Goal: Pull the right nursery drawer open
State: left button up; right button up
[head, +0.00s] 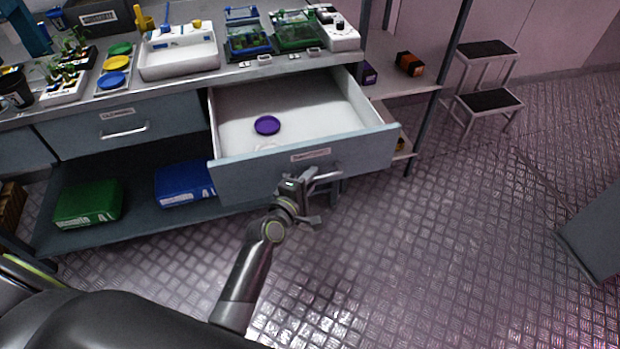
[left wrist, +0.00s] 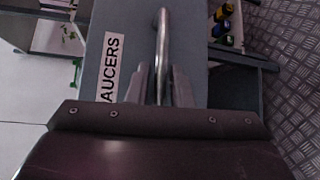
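The right drawer (head: 240,181) stands well out from the bench, its white inside showing a purple saucer (head: 267,125) and part of a pale one near the front panel. The drawer front also shows in the left wrist view (left wrist: 195,35), with a label (left wrist: 112,65) reading "AUCERS". Its metal bar handle (head: 326,177) passes between the fingers of my left gripper (head: 306,196), which look closed about it in the left wrist view (left wrist: 160,85). Finger contact is hard to see. My right gripper is not in view.
The left drawer (head: 80,137) is shut. Green (head: 90,203) and blue (head: 184,184) packs lie on the lower shelf. A white tray (head: 180,62) and green racks stand on the bench. A step stool (head: 484,100) stands at the right. The floor before the drawer is clear.

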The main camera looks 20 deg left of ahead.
pick_arm(q)
jog(key=shift+s, duration=0.1)
jog(key=b+v, duration=0.2)
jog(key=v, duration=1.5)
jog(key=shift+s, duration=0.1)
